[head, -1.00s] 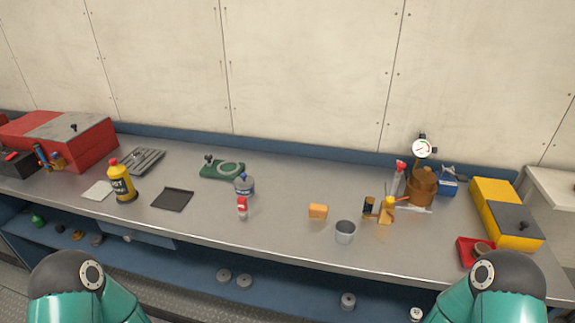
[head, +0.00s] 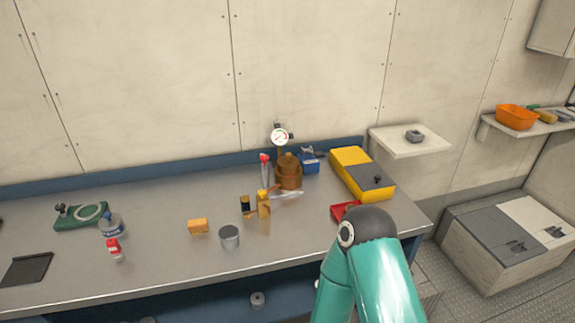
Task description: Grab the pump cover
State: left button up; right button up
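I cannot tell for sure which thing is the pump cover. A green piece with a pale ring (head: 82,216) lies on the left of the bench. A small grey part (head: 414,136) sits on the white wall shelf (head: 395,147). A red tray (head: 343,210) is at the bench's right front, mostly hidden behind my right arm. A brown, rounded housing with a pressure gauge (head: 280,137) above it stands at the back of the bench. Neither gripper shows; only my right arm's teal links and dark joint are in view.
A yellow box with a grey lid (head: 362,173) stands on the bench's right end. An orange bowl (head: 516,117) is on the far right shelf.

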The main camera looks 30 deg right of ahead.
aim_at(289, 164)
jog(key=u, duration=0.5)
jog(key=k, duration=1)
jog(key=z, duration=0.4)
jog(key=i, duration=0.5)
